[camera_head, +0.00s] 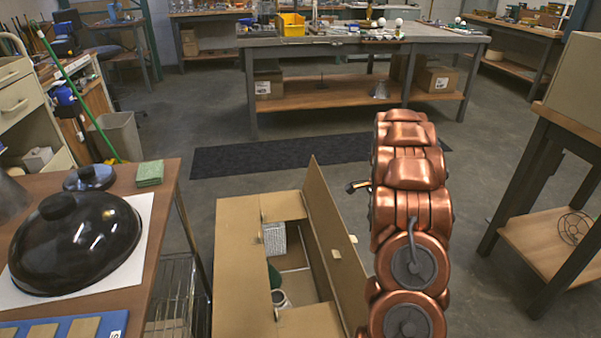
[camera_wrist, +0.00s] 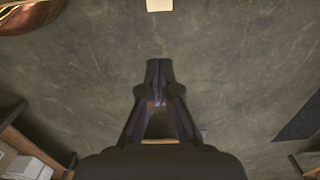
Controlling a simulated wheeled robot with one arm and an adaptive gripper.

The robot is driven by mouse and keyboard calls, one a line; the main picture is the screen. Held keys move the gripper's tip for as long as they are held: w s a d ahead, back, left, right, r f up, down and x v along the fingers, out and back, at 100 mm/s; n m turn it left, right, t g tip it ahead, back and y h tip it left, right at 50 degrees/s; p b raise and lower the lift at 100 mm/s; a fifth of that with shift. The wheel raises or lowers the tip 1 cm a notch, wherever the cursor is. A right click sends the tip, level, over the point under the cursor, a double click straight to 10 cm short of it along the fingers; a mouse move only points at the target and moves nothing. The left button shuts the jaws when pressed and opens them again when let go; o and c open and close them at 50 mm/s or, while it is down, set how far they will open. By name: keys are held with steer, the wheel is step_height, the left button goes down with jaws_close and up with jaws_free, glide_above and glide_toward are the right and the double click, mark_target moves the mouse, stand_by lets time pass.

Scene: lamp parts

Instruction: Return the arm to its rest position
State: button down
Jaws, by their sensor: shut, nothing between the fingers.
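My copper-coloured arm (camera_head: 408,210) stands folded upright at the right of centre in the head view. My gripper (camera_wrist: 158,68) is shut and empty in the wrist view, its dark fingertips together over bare grey floor. In the head view the gripper cannot be made out clearly; a small dark part shows at the arm's left side. A glossy dark dome (camera_head: 78,240), perhaps a lampshade, rests on a white sheet on the left table (camera_head: 160,215). A smaller dark round part (camera_head: 90,177) sits behind it.
An open cardboard box (camera_head: 240,265) with items inside stands just left of my arm. A shelf table (camera_head: 545,240) stands at the right. A workbench (camera_head: 330,42) with a yellow bin (camera_head: 291,25) is behind a dark mat (camera_head: 285,154). Floor between is clear.

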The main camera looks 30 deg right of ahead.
steer(key=s+a+r+n+p, duration=0.2)
steer(key=a+r+n+p, duration=0.15)
steer(key=a+r, duration=0.5)
steer(key=s+a+r+n+g+p, duration=0.1)
steer(key=s+a+r+n+p, duration=0.15)
steer(key=a+r+p, duration=0.45)
steer(key=s+a+r+n+p, duration=0.15)
steer(key=a+r+n, duration=0.25)
steer(key=a+r, duration=0.65)
steer(key=s+a+r+n+p, duration=0.6)
steer(key=s+a+r, duration=0.1)
steer(key=s, duration=0.4)
steer(key=s+a+r+n+g+p, duration=0.1)
steer(key=s+a+r+n+p, duration=0.5)
steer(key=s+a, duration=0.4)
step_height(320, 180, up, 2)
steer(key=shift+s+r+p, duration=0.15)
steer(key=shift+s+p, duration=0.55)
steer(key=shift+s, duration=0.25)
